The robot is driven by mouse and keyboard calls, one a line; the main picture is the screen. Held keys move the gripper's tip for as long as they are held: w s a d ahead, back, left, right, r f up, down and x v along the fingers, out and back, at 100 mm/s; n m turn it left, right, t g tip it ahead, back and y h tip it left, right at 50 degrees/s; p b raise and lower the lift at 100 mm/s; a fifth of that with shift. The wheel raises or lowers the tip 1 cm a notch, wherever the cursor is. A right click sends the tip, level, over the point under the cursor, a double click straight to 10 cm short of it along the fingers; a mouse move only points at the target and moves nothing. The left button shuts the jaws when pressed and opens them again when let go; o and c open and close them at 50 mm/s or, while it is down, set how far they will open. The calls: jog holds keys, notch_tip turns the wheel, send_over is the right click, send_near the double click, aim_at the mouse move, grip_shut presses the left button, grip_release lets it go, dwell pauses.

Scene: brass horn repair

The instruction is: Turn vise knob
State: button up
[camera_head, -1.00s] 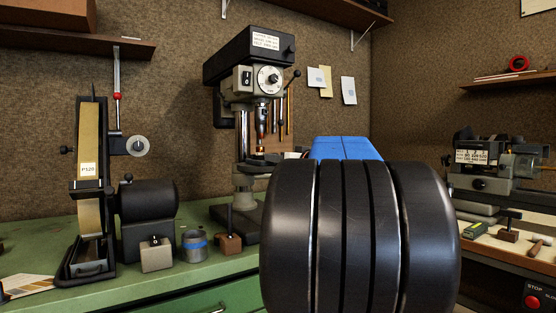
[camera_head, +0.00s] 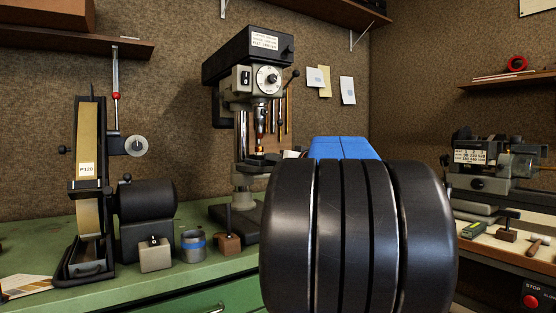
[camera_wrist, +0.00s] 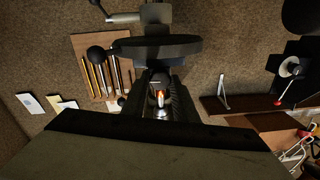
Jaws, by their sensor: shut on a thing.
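In the wrist view, the two dark fingers of my gripper (camera_wrist: 160,72) come together in the middle, at a dark piece. I take this for the vise knob, but its outline is blurred by shadow and the fingers. A wide dark round part (camera_wrist: 160,46) lies just above the fingertips in the picture. In the head view, my own arm, large and black, hides the gripper and the vise. The drill press (camera_head: 262,78) stands behind it on the green bench, its chuck pointing down.
A belt sander (camera_head: 88,190) stands at the left of the green bench (camera_head: 190,285). A second bench with a machine (camera_head: 490,165) is at the right.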

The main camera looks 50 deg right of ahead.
jog(key=shift+m, duration=3.9)
jog(key=o, duration=1.1)
jog(key=shift+c, duration=0.2)
